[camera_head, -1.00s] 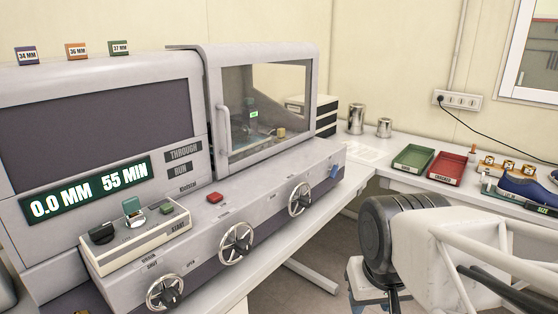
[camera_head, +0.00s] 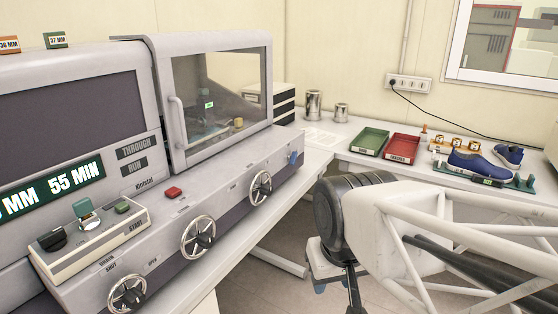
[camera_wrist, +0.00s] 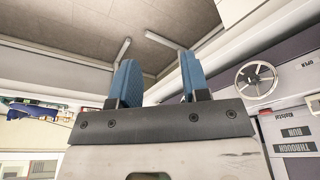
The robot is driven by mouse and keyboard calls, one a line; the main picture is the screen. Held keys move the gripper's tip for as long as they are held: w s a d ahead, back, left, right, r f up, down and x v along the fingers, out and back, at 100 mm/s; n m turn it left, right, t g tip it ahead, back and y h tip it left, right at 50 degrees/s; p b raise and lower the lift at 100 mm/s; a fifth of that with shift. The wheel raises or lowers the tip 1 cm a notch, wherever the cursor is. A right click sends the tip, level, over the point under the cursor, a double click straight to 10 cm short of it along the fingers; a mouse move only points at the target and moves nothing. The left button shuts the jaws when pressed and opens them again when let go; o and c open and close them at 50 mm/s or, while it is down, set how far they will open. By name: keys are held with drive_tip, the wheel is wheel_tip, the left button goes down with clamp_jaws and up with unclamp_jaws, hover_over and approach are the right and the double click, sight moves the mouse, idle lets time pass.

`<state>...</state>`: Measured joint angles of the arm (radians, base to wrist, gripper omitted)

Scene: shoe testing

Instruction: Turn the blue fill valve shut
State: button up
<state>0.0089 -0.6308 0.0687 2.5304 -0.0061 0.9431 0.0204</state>
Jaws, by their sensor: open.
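The blue valve (camera_head: 294,158) is a small blue knob at the far right end of the grey machine's sloping front panel. Its exact turn position is too small to tell. My gripper (camera_head: 342,280) hangs below and to the right of it, apart from it, in front of the bench. The wrist view shows the two blue fingers (camera_wrist: 157,75) spread apart with nothing between them. The blue valve is not recognisable in that view.
Silver handwheels (camera_head: 261,187) line the machine's front; one also shows in the wrist view (camera_wrist: 256,78). A control box (camera_head: 92,235) stands at the left. A green tray (camera_head: 369,142), red tray (camera_head: 402,147) and blue shoe (camera_head: 478,166) are on the back bench. Open floor lies below my gripper.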

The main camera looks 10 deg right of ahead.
drive_tip(key=w+m+y, duration=1)
drive_tip(key=w+m, duration=0.7)
drive_tip(key=w, duration=1.5)
drive_tip(key=m+t+y, duration=0.3)
drive_tip(key=m+t, duration=0.7)
drive_tip(key=m, duration=0.7)
approach(296, 159)
drive_tip(key=shift+x, duration=1.15)
drive_tip(key=shift+x, duration=3.9)
drive_tip(key=shift+f, duration=0.1)
